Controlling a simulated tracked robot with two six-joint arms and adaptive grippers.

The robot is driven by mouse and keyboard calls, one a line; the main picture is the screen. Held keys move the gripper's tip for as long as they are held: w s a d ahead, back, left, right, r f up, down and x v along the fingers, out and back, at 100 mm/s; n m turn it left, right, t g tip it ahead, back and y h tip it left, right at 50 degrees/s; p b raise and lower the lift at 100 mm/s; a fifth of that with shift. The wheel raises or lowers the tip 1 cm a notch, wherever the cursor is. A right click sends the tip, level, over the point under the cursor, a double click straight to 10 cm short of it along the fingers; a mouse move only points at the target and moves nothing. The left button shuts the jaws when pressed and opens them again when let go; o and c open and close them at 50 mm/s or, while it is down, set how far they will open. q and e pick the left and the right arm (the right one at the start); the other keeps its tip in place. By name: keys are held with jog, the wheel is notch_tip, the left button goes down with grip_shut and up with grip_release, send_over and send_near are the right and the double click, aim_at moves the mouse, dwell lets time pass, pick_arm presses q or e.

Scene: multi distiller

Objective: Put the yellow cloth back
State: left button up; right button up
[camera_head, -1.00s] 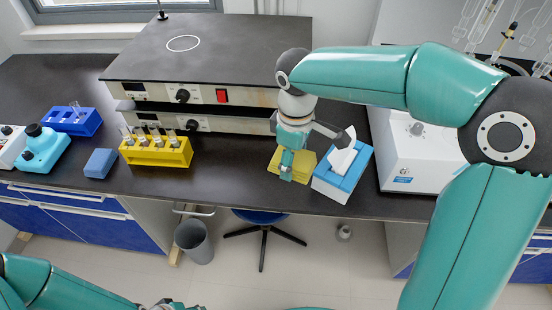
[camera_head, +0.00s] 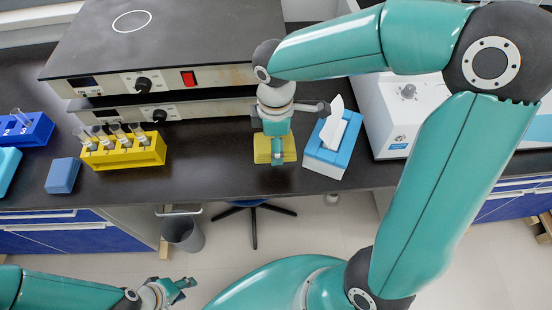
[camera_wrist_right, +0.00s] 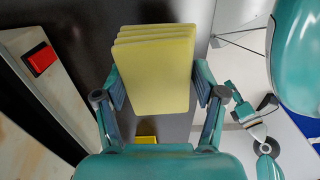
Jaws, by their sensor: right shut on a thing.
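The yellow cloth (camera_head: 262,150) is a folded, layered block at the front of the dark bench, left of the tissue box. My right gripper (camera_head: 277,155) points down over it and is shut on it. In the right wrist view the cloth (camera_wrist_right: 150,70) sits between the two fingers (camera_wrist_right: 158,83), with its folded layers showing at the far edge. Whether its underside touches the bench is hard to tell. My left gripper (camera_head: 180,288) is low in the head view, in front of the bench, empty with its fingers apart.
The blue and white tissue box (camera_head: 326,160) stands just right of the cloth. Stacked hot plates (camera_head: 160,80) are behind. A yellow tube rack (camera_head: 125,154) and a blue block (camera_head: 62,175) are left. A white machine (camera_head: 400,110) is right. Bare bench lies between rack and cloth.

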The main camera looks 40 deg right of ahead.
aim_at(276, 168)
notch_tip(276, 168, down, 3)
jog(key=shift+f, duration=0.2)
jog(key=shift+s+f+b, duration=0.15)
jog(key=shift+f+b, duration=0.15)
jog(key=shift+f, duration=1.75)
jog(key=shift+f, duration=0.2)
jog(key=o, duration=1.1)
jog(key=shift+r, duration=0.1)
